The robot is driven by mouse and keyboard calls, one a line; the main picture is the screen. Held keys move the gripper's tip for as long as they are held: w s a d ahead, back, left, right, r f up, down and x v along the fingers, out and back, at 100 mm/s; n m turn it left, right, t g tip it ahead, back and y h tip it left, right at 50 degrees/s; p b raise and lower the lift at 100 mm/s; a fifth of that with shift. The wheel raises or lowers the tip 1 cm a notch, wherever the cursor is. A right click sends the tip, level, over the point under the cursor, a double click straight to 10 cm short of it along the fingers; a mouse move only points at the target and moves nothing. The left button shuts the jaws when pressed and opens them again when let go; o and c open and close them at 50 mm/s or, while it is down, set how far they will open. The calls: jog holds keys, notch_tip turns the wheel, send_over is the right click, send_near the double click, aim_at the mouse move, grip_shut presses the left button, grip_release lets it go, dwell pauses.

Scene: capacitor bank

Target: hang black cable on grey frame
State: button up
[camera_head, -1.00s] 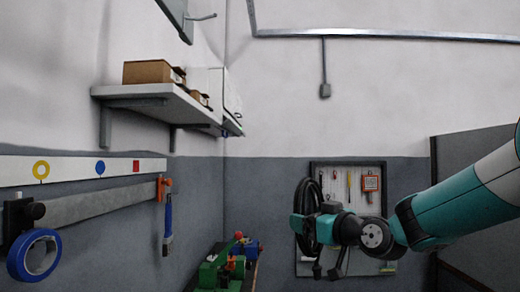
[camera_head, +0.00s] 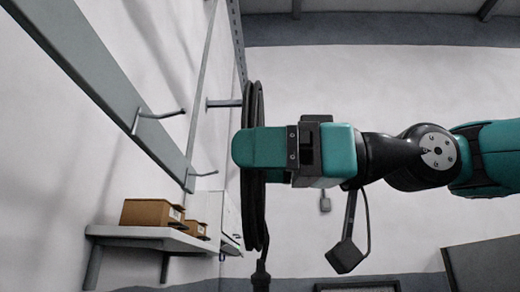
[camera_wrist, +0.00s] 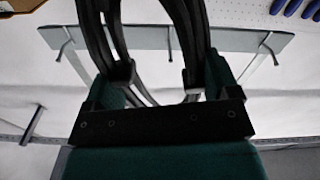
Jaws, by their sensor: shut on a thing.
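My gripper (camera_head: 258,148) is shut on the black cable (camera_head: 254,100), a coil seen nearly edge-on that hangs upright, its loop showing above and below the jaws. A short end of the cable (camera_head: 261,272) hangs at its bottom. The grey frame (camera_head: 95,70) is a long wall bar at the upper left with hooks (camera_head: 160,115) sticking out; the cable is to its right, apart from it in the picture. In the wrist view, the cable (camera_wrist: 185,25) runs up from between the fingers (camera_wrist: 158,85) and crosses in front of the grey frame (camera_wrist: 230,40), hiding part of it.
A wall shelf (camera_head: 150,237) with cardboard boxes (camera_head: 152,213) stands below the frame. A grey rod (camera_head: 225,103) sticks out just left of the cable's top. The air between frame and cable looks clear.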

jog(key=shift+s, duration=0.25)
jog(key=w+a+f, duration=0.1)
jog(key=a+f, duration=0.1)
jog(key=a, duration=0.9)
jog(key=shift+p, duration=0.35)
dwell(0.5)
jog(key=shift+a, duration=0.15)
dwell(0.4)
jog(key=o, duration=0.8)
jog(key=shift+w, duration=0.1)
jog(key=shift+o, duration=0.2)
